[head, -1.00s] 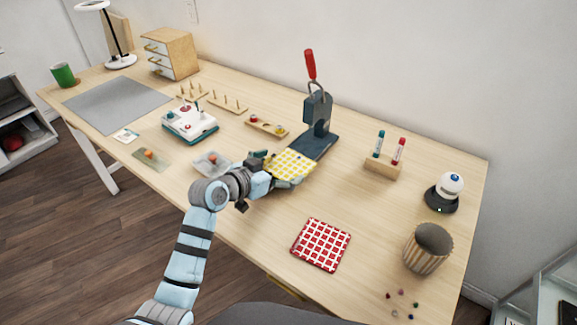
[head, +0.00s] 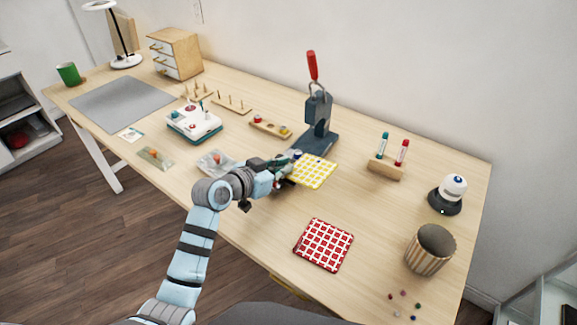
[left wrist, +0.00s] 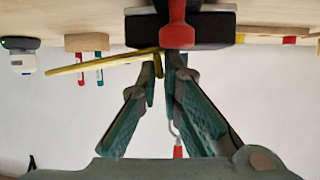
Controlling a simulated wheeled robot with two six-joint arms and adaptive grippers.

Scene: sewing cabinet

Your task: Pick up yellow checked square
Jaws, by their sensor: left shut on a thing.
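The yellow checked square (head: 316,174) is a thin flat piece with a white grid, in front of the press. My left gripper (head: 287,168) is shut on its left edge in the head view. In the left wrist view the square (left wrist: 100,63) shows nearly edge-on as a thin yellow strip. Its end sits between the fingertips (left wrist: 163,68) of the gripper there. It appears held a little above the table, though the gap is hard to judge. My right gripper is in neither view.
A dark press (head: 319,125) with a red handle stands just behind the square. A red checked square (head: 324,245) lies in front. A marker stand (head: 386,171), a round device (head: 446,196) and a striped bin (head: 429,252) stand to the right. The table (head: 370,215) between them is clear.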

